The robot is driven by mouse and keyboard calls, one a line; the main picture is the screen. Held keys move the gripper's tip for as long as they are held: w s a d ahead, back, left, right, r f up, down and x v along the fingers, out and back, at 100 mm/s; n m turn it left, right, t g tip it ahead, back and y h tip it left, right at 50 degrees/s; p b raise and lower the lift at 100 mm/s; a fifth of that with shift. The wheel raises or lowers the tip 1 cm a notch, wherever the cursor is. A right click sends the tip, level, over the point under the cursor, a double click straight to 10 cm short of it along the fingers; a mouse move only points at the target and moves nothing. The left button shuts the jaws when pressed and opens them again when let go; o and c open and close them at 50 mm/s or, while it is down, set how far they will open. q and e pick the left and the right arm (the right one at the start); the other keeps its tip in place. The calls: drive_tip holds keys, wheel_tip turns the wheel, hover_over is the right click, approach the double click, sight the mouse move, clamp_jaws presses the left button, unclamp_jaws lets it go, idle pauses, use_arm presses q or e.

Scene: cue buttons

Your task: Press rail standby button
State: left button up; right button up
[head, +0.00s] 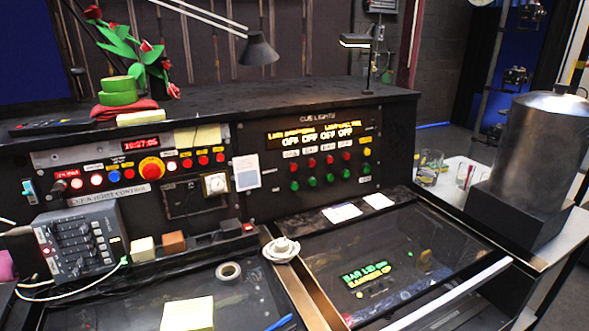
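The cue lights panel (310,150) is on the upright face of the black desk, right of centre. It has a row of red buttons (312,163) above a row of green buttons (312,181). Neither of my grippers is in view.
A grey mixer (80,240), white coiled item (281,250) and tape roll (228,271) lie on the desk. A metal urn (538,150) stands right. Lamps rise behind.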

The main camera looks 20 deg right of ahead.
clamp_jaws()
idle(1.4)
